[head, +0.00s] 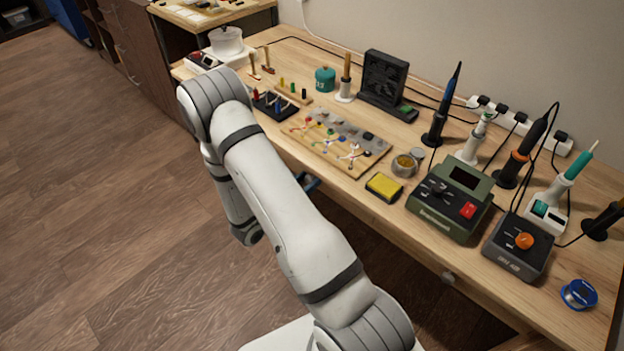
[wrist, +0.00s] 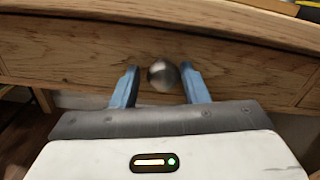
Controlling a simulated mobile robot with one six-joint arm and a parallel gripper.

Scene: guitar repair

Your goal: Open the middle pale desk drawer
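The pale wooden drawer front (wrist: 80,58) spans the wrist view under the desktop edge and looks closed. Its round metal knob (wrist: 163,75) sticks out near the middle. My gripper (wrist: 161,78) is open, with one blue finger on each side of the knob. The right finger is very close to the knob; I cannot tell if it touches. A small gap shows at the left finger. In the head view my arm hides most of this drawer, and only a bit of blue finger (head: 310,182) shows beside the desk's front edge.
The pale desk (head: 385,205) holds a wooden board with parts (head: 335,140), a yellow sponge (head: 384,187), a green station (head: 449,198) and several soldering tools. Another drawer knob (head: 447,278) shows farther right. The wooden floor (head: 100,200) at left is clear.

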